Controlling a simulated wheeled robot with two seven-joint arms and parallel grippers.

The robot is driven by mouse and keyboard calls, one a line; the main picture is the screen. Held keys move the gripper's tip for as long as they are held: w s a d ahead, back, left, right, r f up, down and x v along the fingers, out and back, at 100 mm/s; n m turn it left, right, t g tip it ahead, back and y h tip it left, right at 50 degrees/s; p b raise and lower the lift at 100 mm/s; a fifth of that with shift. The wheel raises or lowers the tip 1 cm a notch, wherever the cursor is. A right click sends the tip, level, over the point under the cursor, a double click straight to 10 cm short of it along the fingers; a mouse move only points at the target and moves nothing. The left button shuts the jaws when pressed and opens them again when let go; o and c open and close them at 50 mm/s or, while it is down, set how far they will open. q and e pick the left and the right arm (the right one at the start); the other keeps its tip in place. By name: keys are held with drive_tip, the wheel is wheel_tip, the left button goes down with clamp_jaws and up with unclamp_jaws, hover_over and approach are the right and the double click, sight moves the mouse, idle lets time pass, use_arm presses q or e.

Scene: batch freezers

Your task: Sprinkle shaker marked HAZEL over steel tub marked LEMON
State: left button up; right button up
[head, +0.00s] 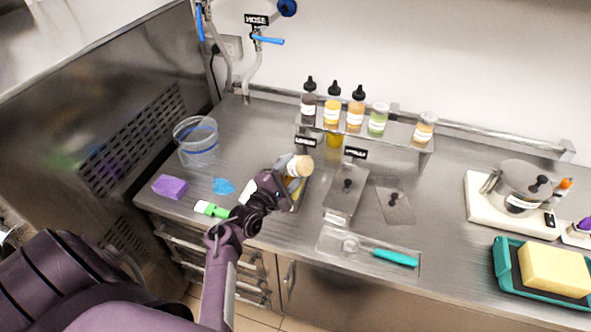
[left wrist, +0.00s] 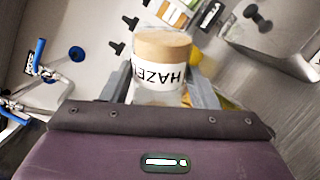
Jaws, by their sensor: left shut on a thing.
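The HAZEL shaker (left wrist: 160,70) has a tan cap and a white label, and its lettering reads upside down in the left wrist view. It also shows in the head view (head: 291,165), tilted with its cap toward the right. My left gripper (head: 282,178) is shut on it. Shaker and gripper are above an open steel tub (head: 301,198) with yellow contents, partly hidden by my gripper. A small black sign (head: 306,142) stands behind this tub; its lettering is too small to read surely. My right gripper is not in view.
A lidded steel tub (head: 345,194) and a loose lid (head: 393,205) lie to the right. Several bottles stand on a rear shelf (head: 385,138). A clear container (head: 197,143), purple sponge (head: 170,187) and green-capped marker (head: 211,209) are at left. A tray with a teal-handled scoop (head: 395,257) is in front.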

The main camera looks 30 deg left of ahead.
use_arm(q)
drive_tip(key=shift+s+d, duration=0.85)
drive_tip(key=shift+d, duration=0.3)
drive_tip(key=shift+r, duration=0.1)
drive_tip(key=shift+f+b, duration=0.35)
drive_tip(key=shift+f, duration=0.45)
drive_tip(key=m, duration=0.3)
drive_tip(key=shift+m, duration=0.3)
